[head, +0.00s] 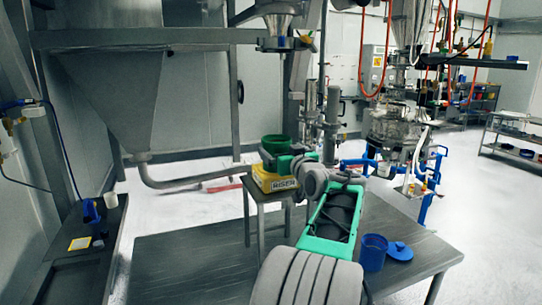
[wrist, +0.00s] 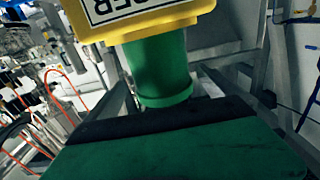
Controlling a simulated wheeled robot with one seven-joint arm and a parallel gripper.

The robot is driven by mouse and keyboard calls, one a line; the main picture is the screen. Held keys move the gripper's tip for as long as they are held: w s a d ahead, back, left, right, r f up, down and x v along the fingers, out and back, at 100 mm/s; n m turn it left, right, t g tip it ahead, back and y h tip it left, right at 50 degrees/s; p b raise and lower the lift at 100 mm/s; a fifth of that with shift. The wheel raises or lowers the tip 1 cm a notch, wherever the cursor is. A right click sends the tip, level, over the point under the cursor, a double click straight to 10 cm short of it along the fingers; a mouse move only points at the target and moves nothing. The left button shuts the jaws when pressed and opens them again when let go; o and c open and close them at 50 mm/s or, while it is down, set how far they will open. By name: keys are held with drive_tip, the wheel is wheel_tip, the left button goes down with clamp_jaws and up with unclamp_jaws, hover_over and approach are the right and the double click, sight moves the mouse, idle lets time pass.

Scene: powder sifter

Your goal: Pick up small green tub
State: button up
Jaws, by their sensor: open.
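The small green tub (head: 277,142) stands upright on a yellow block marked RISER (head: 277,184) in the head view. In the wrist view the scene looks upside down, with the green tub (wrist: 158,68) near the middle and the yellow block (wrist: 135,17) above it. My gripper (head: 287,163) is open, close beside the tub at the block's upper right. Its green and black body (wrist: 170,140) fills the bottom of the wrist view and meets the tub's rim in the picture. Whether it touches the tub cannot be told; nothing is seen held.
The block rests on a small grey stand (head: 262,197) behind a larger grey table (head: 190,262). A blue container (head: 373,254) and blue lid (head: 399,251) are on the table's right. A hopper (head: 115,95) stands behind left, steel process equipment (head: 395,125) right.

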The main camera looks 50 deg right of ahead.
sight(272, 138)
drive_tip(key=p+x, duration=0.1)
drive_tip(key=x, duration=0.1)
drive_tip(key=p+x, duration=0.1)
drive_tip(key=x, duration=0.1)
drive_tip(key=p+x, duration=0.1)
drive_tip(key=x, duration=0.1)
drive_tip(key=shift+w+r, duration=0.25)
drive_tip(key=shift+w, duration=0.1)
drive_tip(key=shift+w+d+f, duration=0.1)
drive_tip(key=shift+d, duration=0.05)
drive_tip(key=c, duration=1.7)
drive_tip(key=shift+r, duration=0.7)
drive_tip(key=s+a+r+b, duration=0.1)
drive_tip(key=s+a+r, duration=0.2)
drive_tip(key=r, duration=0.1)
drive_tip(key=s+a+r+b, duration=0.2)
drive_tip(key=s+a+r, duration=0.1)
drive_tip(key=s, duration=0.1)
drive_tip(key=s+a+r+b, duration=0.2)
drive_tip(key=s+a+r, duration=0.1)
drive_tip(key=r, duration=0.1)
drive_tip(key=shift+s+a+r, duration=0.2)
drive_tip(key=shift+a+r, duration=0.15)
